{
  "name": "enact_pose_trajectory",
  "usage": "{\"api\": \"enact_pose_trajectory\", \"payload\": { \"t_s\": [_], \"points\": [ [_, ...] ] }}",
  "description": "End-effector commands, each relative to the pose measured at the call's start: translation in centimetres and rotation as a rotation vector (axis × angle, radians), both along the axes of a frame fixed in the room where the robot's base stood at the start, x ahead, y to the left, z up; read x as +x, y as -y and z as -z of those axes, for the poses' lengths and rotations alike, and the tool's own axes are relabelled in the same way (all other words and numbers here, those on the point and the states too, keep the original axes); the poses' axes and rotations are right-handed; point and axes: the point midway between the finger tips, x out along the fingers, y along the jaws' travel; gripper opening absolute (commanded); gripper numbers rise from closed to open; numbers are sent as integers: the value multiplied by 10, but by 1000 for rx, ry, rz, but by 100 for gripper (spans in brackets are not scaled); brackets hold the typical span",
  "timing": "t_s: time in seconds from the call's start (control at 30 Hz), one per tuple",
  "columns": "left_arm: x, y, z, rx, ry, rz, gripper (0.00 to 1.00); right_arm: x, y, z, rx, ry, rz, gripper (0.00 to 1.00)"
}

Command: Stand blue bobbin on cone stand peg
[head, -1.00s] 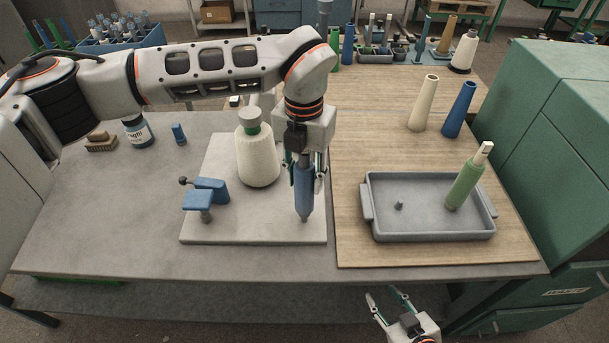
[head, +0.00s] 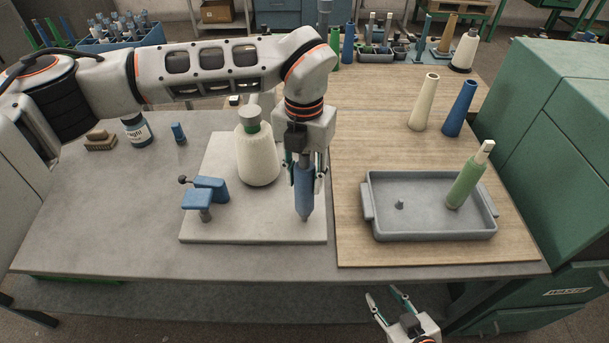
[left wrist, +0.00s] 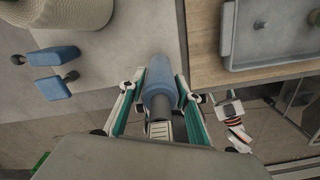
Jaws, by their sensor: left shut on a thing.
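My left gripper (head: 304,178) is shut on the blue bobbin (head: 304,199) and holds it upright, narrow end down, over the right part of the pale board. In the left wrist view the blue bobbin (left wrist: 159,80) sits between both fingers. I cannot tell whether its lower tip touches the board. A short grey peg (head: 399,205) stands bare in the grey tray (head: 430,237), to the right of the bobbin. A green bobbin (head: 466,182) leans in the tray's right part. My right gripper (head: 383,300) is open and empty in front of the table.
A cream yarn cone (head: 257,150) stands on the pale board (head: 250,228), close left of my left gripper. A blue clamp-like fixture (head: 205,196) is at the board's left. A cream cone (head: 423,103) and a blue cone (head: 459,110) stand behind the tray. A green cabinet borders the right.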

Motion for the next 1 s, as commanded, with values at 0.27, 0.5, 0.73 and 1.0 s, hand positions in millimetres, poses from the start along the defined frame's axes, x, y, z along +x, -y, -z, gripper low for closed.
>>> {"api": "enact_pose_trajectory", "payload": {
  "t_s": [0.27, 0.5, 0.73, 1.0],
  "points": [
    [0, 0, 0, 0, 0, 0, 16, 0, 0, 0, 0, -1, 0, 37],
    [0, 0, 3, 0, 1, 0, 16, -1, 0, 4, -1, -3, 0, 37],
    [0, 0, 7, -1, 0, 0, 16, -2, 0, 9, -2, -7, 0, 37],
    [0, 0, 7, 0, 0, 0, 16, -2, 0, 9, -2, -7, 0, 37]
  ]
}}
